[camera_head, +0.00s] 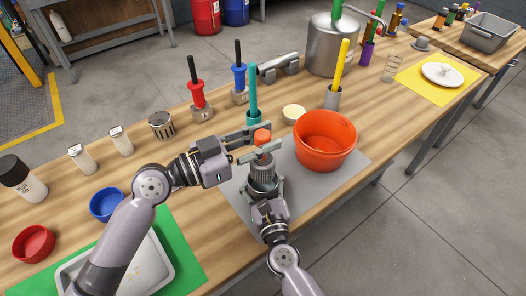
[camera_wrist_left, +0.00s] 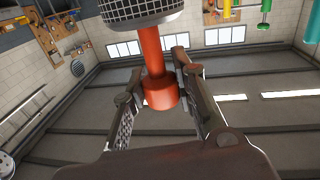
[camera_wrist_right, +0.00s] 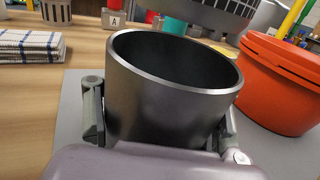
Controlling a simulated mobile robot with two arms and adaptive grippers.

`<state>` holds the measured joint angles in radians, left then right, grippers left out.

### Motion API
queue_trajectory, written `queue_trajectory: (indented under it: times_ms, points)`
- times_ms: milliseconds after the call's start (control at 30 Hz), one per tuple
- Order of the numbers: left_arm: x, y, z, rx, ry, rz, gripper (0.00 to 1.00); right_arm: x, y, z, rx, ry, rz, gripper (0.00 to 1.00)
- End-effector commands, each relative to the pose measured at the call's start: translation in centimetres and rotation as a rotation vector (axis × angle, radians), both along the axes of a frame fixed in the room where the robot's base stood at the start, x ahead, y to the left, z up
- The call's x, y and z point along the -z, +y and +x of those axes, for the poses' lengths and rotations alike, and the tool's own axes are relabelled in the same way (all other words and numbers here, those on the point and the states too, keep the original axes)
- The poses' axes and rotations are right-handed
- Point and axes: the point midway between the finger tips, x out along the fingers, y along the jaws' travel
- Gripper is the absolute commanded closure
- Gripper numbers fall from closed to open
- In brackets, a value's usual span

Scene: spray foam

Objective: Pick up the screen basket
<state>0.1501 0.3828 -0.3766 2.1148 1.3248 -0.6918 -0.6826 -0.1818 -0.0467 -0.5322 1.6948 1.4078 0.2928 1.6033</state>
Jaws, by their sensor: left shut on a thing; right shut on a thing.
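The screen basket (camera_wrist_left: 135,8) is a grey mesh cylinder on a red stem with a wider red knob. My left gripper (camera_wrist_left: 160,80) is shut on this red handle, which shows as an orange-red knob in the head view (camera_head: 262,136). A dark metal cup (camera_wrist_right: 165,100) with an open top stands upright between the fingers of my right gripper (camera_wrist_right: 160,130), which is shut on it. The basket's mesh (camera_wrist_right: 218,10) hangs just above the cup's rim in the right wrist view. In the head view the basket (camera_head: 262,160) partly hides the cup.
An orange bucket (camera_head: 322,150) stands close right of the cup, on a grey mat (camera_head: 235,192). A slotted metal canister (camera_head: 161,126) and red and blue handled tools (camera_head: 195,88) stand behind. A folded checked towel (camera_wrist_right: 30,45) lies left. Bare wood shows at the front.

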Motion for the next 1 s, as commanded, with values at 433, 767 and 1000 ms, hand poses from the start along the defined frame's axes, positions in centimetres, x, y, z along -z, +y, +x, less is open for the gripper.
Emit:
queue_trajectory:
  times_ms: [433,767,1000]
  points:
    - [-5.1,0.0,0.0,0.000,-0.004,-0.001,1.00,0.0,0.0,0.0,0.001,0.001,-0.001,0.92]
    - [-6.8,0.0,0.0,0.000,-0.001,0.000,1.00,0.1,0.0,0.0,0.001,0.001,-0.001,0.93]
    - [-7.2,0.0,0.0,0.000,0.000,-0.001,1.00,0.1,0.0,0.0,0.000,0.001,-0.001,0.93]
